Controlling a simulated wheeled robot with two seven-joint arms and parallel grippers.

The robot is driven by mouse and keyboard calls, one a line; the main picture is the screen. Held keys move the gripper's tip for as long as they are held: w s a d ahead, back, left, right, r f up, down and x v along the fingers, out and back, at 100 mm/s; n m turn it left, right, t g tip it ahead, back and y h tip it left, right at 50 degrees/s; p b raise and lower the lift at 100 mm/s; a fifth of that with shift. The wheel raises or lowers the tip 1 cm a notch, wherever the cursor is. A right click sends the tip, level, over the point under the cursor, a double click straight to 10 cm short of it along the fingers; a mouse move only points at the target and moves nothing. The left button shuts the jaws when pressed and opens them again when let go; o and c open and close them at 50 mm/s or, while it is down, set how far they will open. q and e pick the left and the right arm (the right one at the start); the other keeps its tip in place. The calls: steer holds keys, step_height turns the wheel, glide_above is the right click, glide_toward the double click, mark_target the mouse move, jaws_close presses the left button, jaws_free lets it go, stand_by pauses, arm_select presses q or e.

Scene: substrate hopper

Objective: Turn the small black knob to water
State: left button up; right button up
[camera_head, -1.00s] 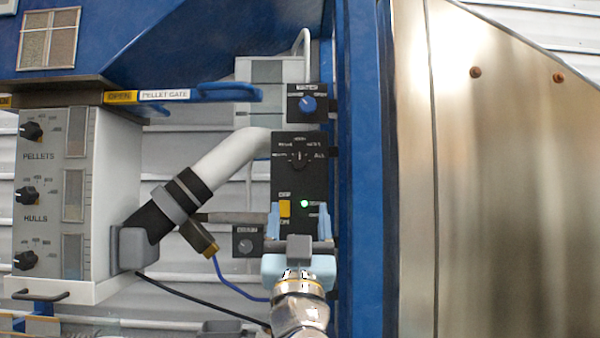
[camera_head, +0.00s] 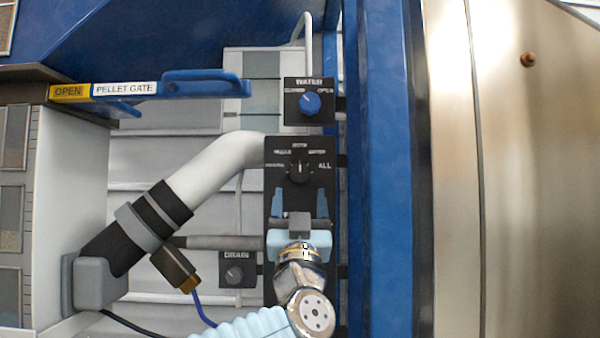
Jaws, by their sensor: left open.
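The small black knob (camera_head: 299,171) is on the upper part of a tall black control panel (camera_head: 270,210). Small white labels ring it: one on top seems to read BOTH, the upper right one WATER, the right one ALL. The left ones are too blurred to read surely. The knob's pointer seems to face up, towards the top label. My left gripper (camera_head: 300,203) is just below the knob in the picture. Its two light-blue fingers are apart and point up, with nothing between them. It hides the lower part of the panel. My right gripper is not in view.
A blue knob (camera_head: 309,103) on a WATER box is above the panel. A DRAIN knob (camera_head: 234,274) is at lower left. A white pipe (camera_head: 215,165) runs close on the left, and a blue post (camera_head: 385,180) stands on the right. The PELLET GATE handle (camera_head: 205,76) is at upper left.

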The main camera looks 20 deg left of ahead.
mark_target(300, 176)
arm_select(q)
steer(key=p+x, duration=0.1)
steer(key=x, duration=0.4)
steer(key=shift+w+r+p, duration=0.15)
steer(key=shift+p, duration=0.15)
steer(key=c, duration=1.1)
steer(key=shift+o, duration=0.2)
